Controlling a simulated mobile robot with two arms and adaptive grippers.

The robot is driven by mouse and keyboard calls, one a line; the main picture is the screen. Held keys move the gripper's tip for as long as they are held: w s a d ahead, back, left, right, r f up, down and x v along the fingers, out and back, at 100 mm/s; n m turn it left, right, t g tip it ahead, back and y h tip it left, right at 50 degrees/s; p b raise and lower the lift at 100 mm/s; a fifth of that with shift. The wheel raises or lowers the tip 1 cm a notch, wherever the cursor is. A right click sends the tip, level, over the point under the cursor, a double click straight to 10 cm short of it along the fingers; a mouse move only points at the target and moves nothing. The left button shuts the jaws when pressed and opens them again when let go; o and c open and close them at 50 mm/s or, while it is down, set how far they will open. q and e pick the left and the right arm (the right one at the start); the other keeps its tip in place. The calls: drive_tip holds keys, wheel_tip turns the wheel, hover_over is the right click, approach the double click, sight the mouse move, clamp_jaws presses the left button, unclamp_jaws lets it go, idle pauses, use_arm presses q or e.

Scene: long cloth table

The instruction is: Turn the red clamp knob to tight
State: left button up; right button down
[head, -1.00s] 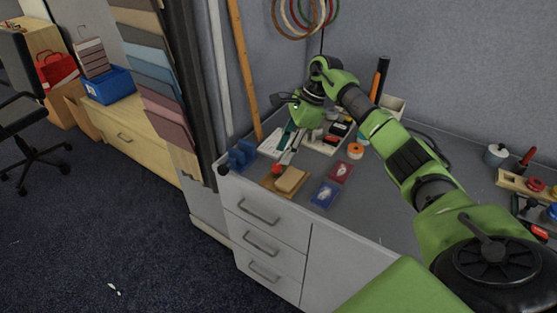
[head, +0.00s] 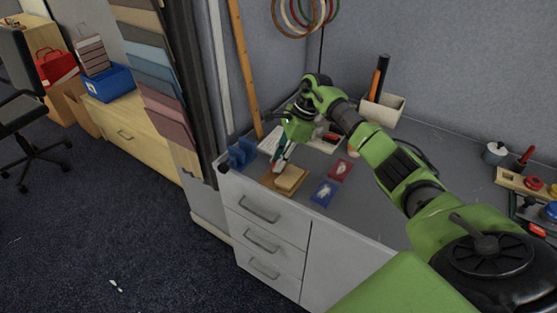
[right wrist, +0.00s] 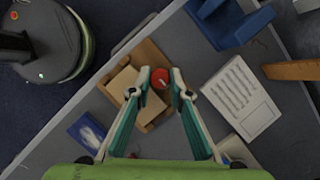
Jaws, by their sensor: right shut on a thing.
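The red clamp knob (right wrist: 160,78) is round and sits at the edge of a small wooden base (right wrist: 155,55) with a light tan block (right wrist: 123,85) on it. In the right wrist view, my right gripper (right wrist: 160,84) has one fingertip on each side of the knob and is shut on it. In the head view, my right gripper (head: 276,183) reaches down to the wooden base (head: 268,182) beside the tan block (head: 291,178); its fingers hide the knob there. I cannot read the knob's turn. My left gripper is not in view.
A blue bracket (head: 242,153) stands behind the base at the bench's left corner. A blue tray (head: 325,192) and a red tray (head: 341,169) lie to the right. The bench's front edge is close to the base. A wooden strip (head: 243,65) leans at the wall.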

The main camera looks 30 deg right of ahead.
drive_tip(key=m+t+h+p, duration=0.1)
drive_tip(key=m, duration=0.3)
drive_tip(key=shift+s+m, duration=0.15)
drive_tip(key=shift+m, duration=0.25)
drive_tip(key=m, duration=0.2)
drive_tip(key=m+t+h, duration=0.1)
drive_tip(key=m, duration=0.1)
drive_tip(key=shift+a+m+t+h+p, duration=0.2)
drive_tip(key=shift+m+t+h+p, duration=0.1)
drive_tip(key=shift+p, duration=0.1)
drive_tip(key=m+h, duration=0.1)
drive_tip(key=m, duration=0.2)
drive_tip(key=shift+a+m+b, duration=0.1)
drive_tip(key=shift+m+b, duration=0.2)
drive_tip(key=m+h+b, duration=0.1)
drive_tip(key=m+h, duration=0.1)
drive_tip(key=m, duration=0.2)
drive_tip(key=shift+a+m+b, duration=0.1)
drive_tip(key=shift+m+b, duration=0.2)
drive_tip(key=shift+m, duration=0.1)
drive_tip(key=c, duration=1.9)
unclamp_jaws()
